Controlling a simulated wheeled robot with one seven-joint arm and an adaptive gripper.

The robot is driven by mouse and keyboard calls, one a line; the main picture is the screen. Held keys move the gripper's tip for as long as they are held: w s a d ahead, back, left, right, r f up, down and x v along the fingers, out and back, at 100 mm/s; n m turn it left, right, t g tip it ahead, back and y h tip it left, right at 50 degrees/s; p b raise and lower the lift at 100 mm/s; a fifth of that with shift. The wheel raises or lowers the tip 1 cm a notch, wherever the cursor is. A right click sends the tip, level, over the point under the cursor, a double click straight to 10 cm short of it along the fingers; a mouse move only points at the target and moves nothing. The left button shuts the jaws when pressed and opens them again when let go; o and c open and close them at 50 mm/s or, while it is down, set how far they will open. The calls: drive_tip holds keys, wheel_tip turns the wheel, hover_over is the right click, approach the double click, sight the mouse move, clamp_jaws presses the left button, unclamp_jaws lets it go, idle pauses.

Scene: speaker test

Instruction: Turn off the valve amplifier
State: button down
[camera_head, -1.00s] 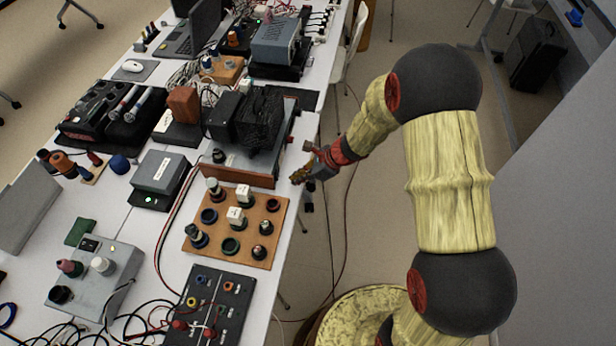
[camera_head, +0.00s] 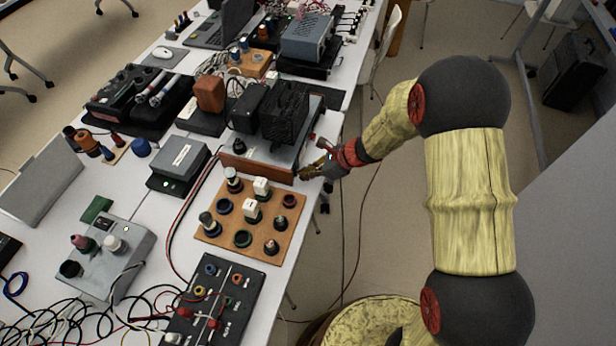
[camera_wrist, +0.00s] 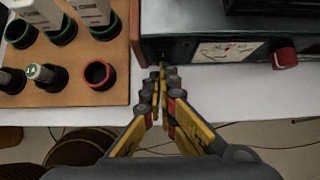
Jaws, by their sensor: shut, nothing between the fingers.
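The valve amplifier (camera_head: 258,167) stands on the white table, with a wooden end panel, a metal chassis and dark blocks on top. In the wrist view its grey front face (camera_wrist: 185,50) shows a pale marked panel (camera_wrist: 225,53) and a red knob (camera_wrist: 285,58) to the right. My gripper (camera_head: 307,173) is at the table's right edge, beside the wooden end of the amplifier. In the wrist view my gripper (camera_wrist: 160,74) is shut and empty, its tips just in front of the left end of the face. I cannot tell whether they touch; the fingertips hide part of that spot.
A wooden board (camera_head: 226,243) with several sockets and plugs lies close to the amplifier, left of my fingers in the wrist view. A grey box (camera_head: 182,158) and red and black cables lie further left. Open floor (camera_head: 365,235) is right of the table.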

drive_tip(key=shift+a+f+b, duration=0.1)
drive_tip(key=shift+f+b, duration=0.3)
drive_tip(key=shift+w, duration=0.1)
drive_tip(key=shift+a, duration=0.1)
drive_tip(key=shift+w+r+p, duration=0.1)
drive_tip(key=shift+r+p, duration=0.05)
drive_tip(key=shift+p, duration=0.15)
